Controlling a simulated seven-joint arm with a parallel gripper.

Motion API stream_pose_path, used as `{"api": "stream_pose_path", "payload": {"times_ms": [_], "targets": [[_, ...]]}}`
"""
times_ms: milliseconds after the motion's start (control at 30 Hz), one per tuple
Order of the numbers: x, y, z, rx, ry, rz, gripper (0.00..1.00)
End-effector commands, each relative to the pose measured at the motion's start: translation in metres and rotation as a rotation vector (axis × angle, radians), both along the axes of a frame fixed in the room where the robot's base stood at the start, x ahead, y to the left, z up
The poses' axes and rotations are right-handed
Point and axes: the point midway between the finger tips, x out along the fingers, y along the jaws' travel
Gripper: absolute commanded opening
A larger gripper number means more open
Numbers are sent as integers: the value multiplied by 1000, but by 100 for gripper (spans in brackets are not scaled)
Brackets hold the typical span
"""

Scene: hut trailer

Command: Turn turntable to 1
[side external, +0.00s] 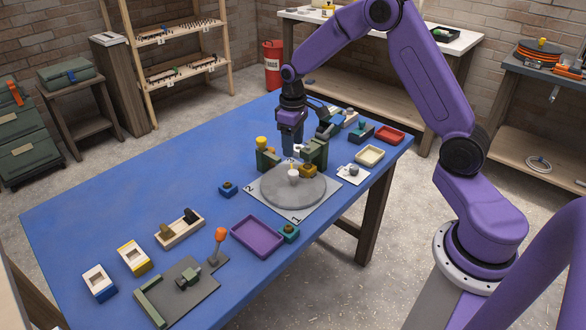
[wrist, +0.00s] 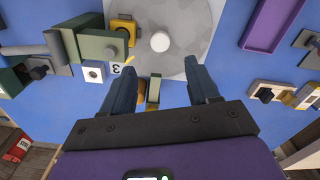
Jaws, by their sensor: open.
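The turntable (side external: 310,192) is a round grey disc on a pale square plate on the blue table. A white upright peg (side external: 293,174) stands on it, and the peg also shows in the wrist view (wrist: 160,41). The plate's numeral 2 (side external: 250,190) is at the left and numeral 1 (side external: 297,218) at the front. In the wrist view, numeral 3 (wrist: 116,70) lies near a small yellow mark (wrist: 123,57) at the disc's edge. My gripper (side external: 291,152) is open above the disc's far side. In the wrist view its spread fingers (wrist: 163,78) point toward the disc.
A green block (side external: 316,152) and a yellow-brown block (side external: 308,171) stand close by the disc's far side. Another green block (side external: 267,160) with a yellow knob stands at its left. A purple tray (side external: 257,237) lies in front.

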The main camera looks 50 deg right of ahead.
Motion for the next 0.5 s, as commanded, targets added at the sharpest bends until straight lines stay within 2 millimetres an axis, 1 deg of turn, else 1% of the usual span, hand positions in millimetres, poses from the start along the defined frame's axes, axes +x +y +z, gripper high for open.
{"api": "stream_pose_path", "payload": {"times_ms": [33, 300, 500], "targets": [[-1, 0, -11, -1, 6, 0, 60], [-1, 0, -60, 0, 4, 1, 60], [0, 0, -85, 0, 1, 1, 60]]}}
